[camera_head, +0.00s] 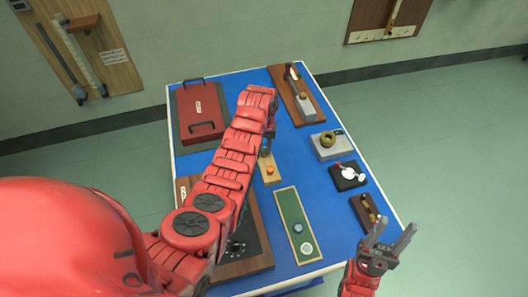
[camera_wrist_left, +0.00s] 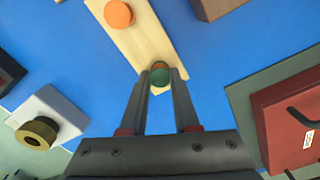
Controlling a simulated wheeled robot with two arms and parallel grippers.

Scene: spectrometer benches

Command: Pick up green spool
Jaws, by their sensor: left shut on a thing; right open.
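The green spool (camera_wrist_left: 160,78) is between the fingertips of my left gripper (camera_wrist_left: 160,72) in the left wrist view, with a tan ring at its top edge. The gripper is shut on it, over the end of a light wooden board (camera_wrist_left: 143,37). I cannot tell whether the spool touches the board. An orange round piece (camera_wrist_left: 118,14) sits farther along the board. In the head view, my left gripper (camera_head: 267,150) is above the board and the spool is hidden. My right gripper (camera_head: 390,240) is open and empty by the table's front right edge.
A red case (camera_head: 200,110) lies at the back left of the blue table (camera_head: 325,200). A grey block with a brass ring (camera_head: 328,143), a black block with a white dial (camera_head: 348,174) and a green strip (camera_head: 292,215) stand to the right.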

